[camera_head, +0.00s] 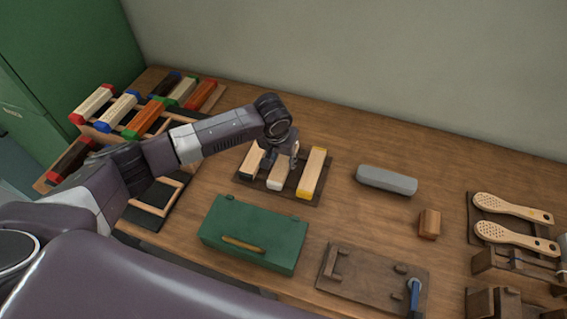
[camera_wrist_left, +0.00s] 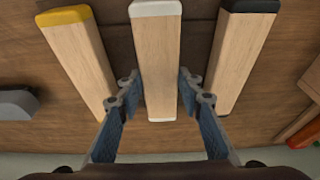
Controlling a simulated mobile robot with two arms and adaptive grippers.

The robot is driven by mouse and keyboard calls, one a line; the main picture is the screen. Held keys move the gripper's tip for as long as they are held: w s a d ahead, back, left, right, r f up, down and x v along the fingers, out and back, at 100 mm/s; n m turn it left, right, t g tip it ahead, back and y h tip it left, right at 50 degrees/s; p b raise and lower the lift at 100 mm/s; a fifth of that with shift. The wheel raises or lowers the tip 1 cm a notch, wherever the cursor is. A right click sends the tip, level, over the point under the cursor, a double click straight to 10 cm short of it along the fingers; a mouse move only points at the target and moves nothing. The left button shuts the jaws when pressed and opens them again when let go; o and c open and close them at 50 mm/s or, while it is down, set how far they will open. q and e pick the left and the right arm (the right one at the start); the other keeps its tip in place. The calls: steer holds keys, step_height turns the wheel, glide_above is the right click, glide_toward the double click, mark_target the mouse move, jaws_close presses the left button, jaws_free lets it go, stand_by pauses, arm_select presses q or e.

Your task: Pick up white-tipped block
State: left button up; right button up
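The white-tipped block (camera_head: 278,174) is pale wood and lies in the middle of a row of three blocks on a dark tray (camera_head: 247,183). In the left wrist view the white-tipped block (camera_wrist_left: 156,55) runs up the middle, white end at the top. My left gripper (camera_head: 282,155) is above its far part. In the wrist view the left gripper's (camera_wrist_left: 160,90) fingers are spread, one on each side of this block; I cannot tell whether they touch it. The right gripper is not in view.
A yellow-tipped block (camera_head: 313,172) and a black-tipped block (camera_head: 252,160) flank it closely. A green box (camera_head: 254,234) stands in front and a grey rounded case (camera_head: 386,180) to the right. More coloured-tipped blocks (camera_head: 144,120) lie at the left. The table behind is clear.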

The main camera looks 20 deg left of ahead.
arm_select(q)
steer(key=c, duration=0.7)
steer(key=shift+r, duration=0.1)
